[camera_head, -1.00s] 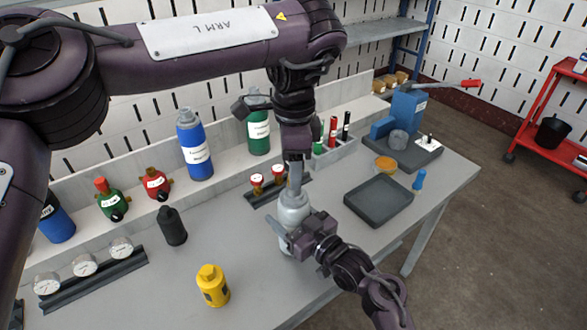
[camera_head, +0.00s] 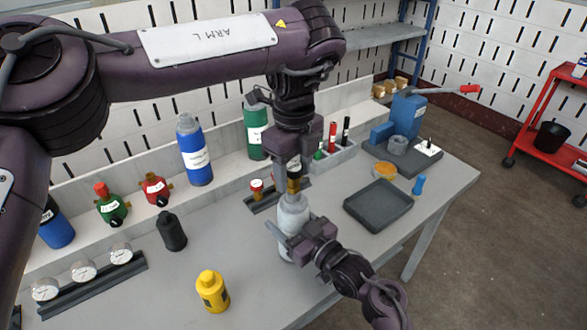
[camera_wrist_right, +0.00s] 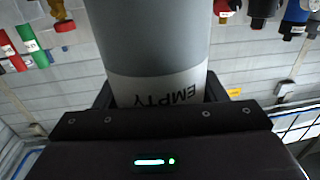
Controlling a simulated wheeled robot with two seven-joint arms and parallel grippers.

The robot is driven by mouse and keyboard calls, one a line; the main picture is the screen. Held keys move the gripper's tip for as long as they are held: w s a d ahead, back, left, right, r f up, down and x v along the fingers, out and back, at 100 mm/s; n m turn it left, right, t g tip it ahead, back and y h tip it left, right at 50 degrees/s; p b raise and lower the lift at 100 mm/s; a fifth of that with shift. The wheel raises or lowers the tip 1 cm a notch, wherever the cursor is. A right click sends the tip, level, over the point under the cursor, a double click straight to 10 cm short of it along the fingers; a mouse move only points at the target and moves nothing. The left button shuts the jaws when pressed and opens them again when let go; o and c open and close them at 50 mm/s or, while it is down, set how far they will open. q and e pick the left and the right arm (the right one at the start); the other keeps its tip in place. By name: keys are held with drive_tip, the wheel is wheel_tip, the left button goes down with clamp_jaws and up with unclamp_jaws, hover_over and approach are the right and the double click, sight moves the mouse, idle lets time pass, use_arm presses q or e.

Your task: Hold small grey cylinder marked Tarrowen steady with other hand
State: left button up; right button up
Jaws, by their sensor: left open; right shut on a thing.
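The small grey cylinder (camera_head: 293,213) stands upright near the middle of the bench in the head view. My right gripper (camera_head: 292,243) is shut around its body from the right. In the right wrist view the grey cylinder (camera_wrist_right: 155,40) fills the middle between the fingers, with a white band reading "EMPTY" upside down. The name Tarrowen is not legible. My left gripper (camera_head: 292,177) is open and points down right above the cylinder's top. A brassy piece shows between it and the neck; whether it touches either cannot be told.
A yellow cylinder (camera_head: 212,291) and a black cylinder (camera_head: 172,231) stand to the left. A dark empty tray (camera_head: 378,205) lies to the right. A gauge rack (camera_head: 90,283) is at the front left. Blue (camera_head: 195,150) and green (camera_head: 256,131) cylinders stand behind.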

use_arm(q)
drive_tip(key=shift+m, duration=1.2)
drive_tip(key=m, duration=0.4)
drive_tip(key=shift+m, duration=1)
drive_tip(key=m, duration=0.4)
drive_tip(key=shift+m, duration=1)
